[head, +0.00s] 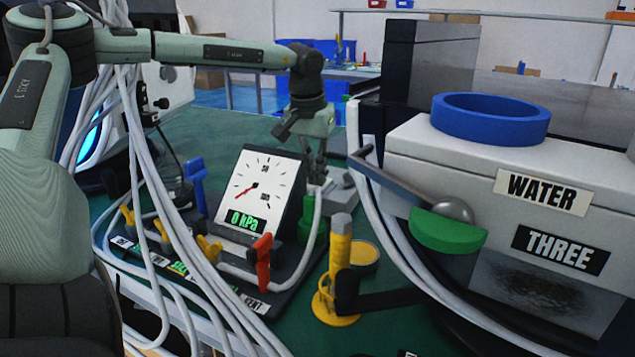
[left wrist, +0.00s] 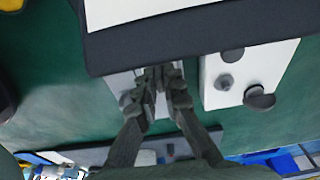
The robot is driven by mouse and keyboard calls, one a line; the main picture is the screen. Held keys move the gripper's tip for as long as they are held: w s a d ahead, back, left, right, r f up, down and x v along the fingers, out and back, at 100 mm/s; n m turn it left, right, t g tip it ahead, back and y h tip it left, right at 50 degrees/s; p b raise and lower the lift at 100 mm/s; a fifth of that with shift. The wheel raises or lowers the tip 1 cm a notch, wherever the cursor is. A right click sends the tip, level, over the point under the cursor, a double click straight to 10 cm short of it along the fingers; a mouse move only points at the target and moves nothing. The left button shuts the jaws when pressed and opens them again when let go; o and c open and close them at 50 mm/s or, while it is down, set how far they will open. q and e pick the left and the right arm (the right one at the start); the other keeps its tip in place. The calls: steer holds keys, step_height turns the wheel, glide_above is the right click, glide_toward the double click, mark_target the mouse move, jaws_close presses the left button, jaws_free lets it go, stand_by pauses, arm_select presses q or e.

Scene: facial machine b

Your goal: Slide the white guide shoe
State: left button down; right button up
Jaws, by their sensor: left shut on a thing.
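My left gripper (head: 318,178) reaches down behind the gauge panel, to the right of its dial. In the left wrist view its fingers (left wrist: 160,78) are close together, shut on a small part that they mostly hide. A pale grey-white block (left wrist: 122,84), possibly the white guide shoe, shows beside and under the fingertips, against the edge of the dark panel. I cannot tell how much of it lies between the fingers. My right gripper is not in view.
The gauge panel (head: 258,190) reads 0 kPa. A pale plate with dark knobs (left wrist: 245,78) lies right of the fingers in the wrist view. A yellow post (head: 340,255) and the white WATER box (head: 430,150) stand to the right. White hoses (head: 150,200) hang at left.

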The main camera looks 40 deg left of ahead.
mark_target(329, 176)
arm_select(q)
steer(key=shift+s+f, duration=0.2)
steer(key=shift+f, duration=0.25)
steer(key=shift+w+a, duration=0.25)
steer(key=shift+w, duration=0.7)
steer(key=shift+w+a, duration=0.2)
steer(key=shift+w, duration=0.7)
steer(key=shift+w+a, duration=0.2)
steer(key=shift+w, duration=0.4)
steer(key=shift+w+a, duration=0.2)
steer(key=shift+w, duration=0.4)
steer(key=c, duration=1.8)
jaws_free()
steer(key=shift+w, duration=0.1)
